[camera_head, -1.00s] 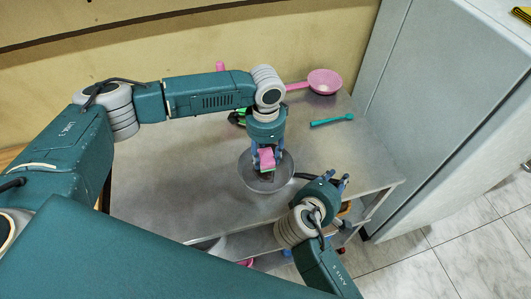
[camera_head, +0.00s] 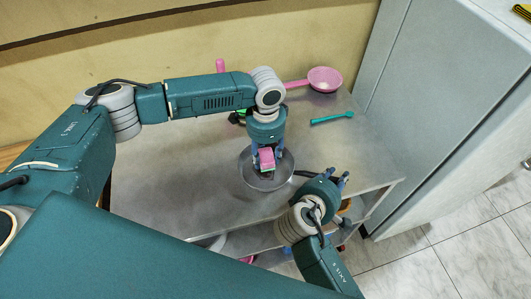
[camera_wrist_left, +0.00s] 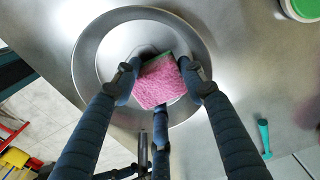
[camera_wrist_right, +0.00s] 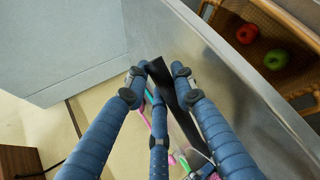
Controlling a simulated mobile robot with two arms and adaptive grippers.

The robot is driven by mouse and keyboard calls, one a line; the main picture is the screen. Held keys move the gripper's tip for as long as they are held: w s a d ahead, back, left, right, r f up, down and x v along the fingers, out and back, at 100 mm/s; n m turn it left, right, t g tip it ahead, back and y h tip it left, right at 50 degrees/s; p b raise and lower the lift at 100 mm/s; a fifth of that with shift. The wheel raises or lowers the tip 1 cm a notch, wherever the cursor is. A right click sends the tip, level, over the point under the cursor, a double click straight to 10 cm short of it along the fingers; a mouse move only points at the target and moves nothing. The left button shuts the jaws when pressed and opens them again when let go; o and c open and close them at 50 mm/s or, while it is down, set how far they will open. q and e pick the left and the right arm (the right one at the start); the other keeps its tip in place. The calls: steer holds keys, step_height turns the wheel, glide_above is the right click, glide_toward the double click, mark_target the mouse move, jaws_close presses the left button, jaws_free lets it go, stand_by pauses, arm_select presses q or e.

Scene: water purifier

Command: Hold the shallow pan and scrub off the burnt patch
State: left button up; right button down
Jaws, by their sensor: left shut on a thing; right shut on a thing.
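The shallow grey pan (camera_head: 246,178) stands on the metal counter, and its round rim also shows in the left wrist view (camera_wrist_left: 88,50). My left gripper (camera_head: 267,154) points down into the pan, shut on a pink sponge (camera_head: 267,159) with a green side. In the left wrist view the sponge (camera_wrist_left: 160,84) lies between the fingers, over the pan's inside. A dark area shows beside the sponge; I cannot tell whether it is the burnt patch. My right gripper (camera_head: 338,181) is at the pan's right, shut on the black pan handle (camera_wrist_right: 164,80).
A pink ladle-like bowl (camera_head: 324,79) and a teal brush (camera_head: 331,118) lie at the counter's back right. A green item (camera_head: 237,117) is partly hidden behind my left arm. A basket with a red apple (camera_wrist_right: 247,33) and a green apple (camera_wrist_right: 276,59) sits below the counter edge.

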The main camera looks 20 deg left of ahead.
mark_target(262, 164)
arm_select(q)
steer(key=shift+f, duration=0.5)
steer(key=shift+s, duration=0.1)
steer(key=shift+s, duration=1.7)
steer(key=shift+w, duration=1.75)
steer(key=shift+d, duration=0.5)
steer(key=shift+s+f, duration=0.1)
steer(key=shift+s, duration=1.8)
steer(key=shift+w, duration=0.1)
